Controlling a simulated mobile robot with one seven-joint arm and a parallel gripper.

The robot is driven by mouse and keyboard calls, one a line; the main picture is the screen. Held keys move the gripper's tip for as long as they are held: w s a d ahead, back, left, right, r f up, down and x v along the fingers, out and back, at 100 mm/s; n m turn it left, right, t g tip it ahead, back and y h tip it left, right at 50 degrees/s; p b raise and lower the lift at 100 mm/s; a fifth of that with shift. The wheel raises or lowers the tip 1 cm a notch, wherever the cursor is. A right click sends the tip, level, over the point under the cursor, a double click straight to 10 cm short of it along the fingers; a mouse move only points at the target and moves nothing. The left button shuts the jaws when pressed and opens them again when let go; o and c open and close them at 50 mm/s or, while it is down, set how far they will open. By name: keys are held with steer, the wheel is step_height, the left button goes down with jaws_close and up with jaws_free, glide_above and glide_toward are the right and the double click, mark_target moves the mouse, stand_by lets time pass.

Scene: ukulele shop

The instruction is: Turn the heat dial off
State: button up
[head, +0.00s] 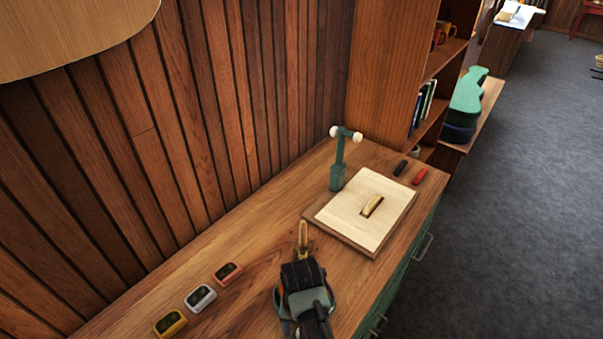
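No part in view can be clearly told as the heat dial. A green upright fixture (338,175) with round cream knobs at its top stands on the wooden counter, near the wall. In front of it lies a pale square board (349,212) on a darker base, with a curved brass-coloured piece (372,206) in its middle. My gripper (303,232) is over the counter, left of the board and apart from the fixture. Its narrow tan tip points toward the back; whether the fingers are open or shut does not show.
Three small devices with dark faces, yellow (170,323), white (201,298) and red (228,273), sit at the counter's left. A black block (401,167) and a red block (420,176) lie beyond the board. A plank wall (235,100) bounds the back; a shelf unit stands beyond.

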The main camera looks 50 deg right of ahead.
jaws_close()
steer(key=shift+n, duration=0.4)
steer(key=n+p, duration=0.2)
steer(key=n, duration=0.1)
steer(key=shift+r+n, duration=0.1)
steer(key=shift+n, duration=0.2)
steer(key=n+p, duration=0.1)
steer(key=n, duration=0.4)
steer(key=shift+n, duration=0.3)
steer(key=n+p, duration=0.1)
steer(key=n, duration=0.4)
steer(key=n+p, duration=0.1)
steer(key=n, duration=0.4)
steer(key=shift+w, duration=0.1)
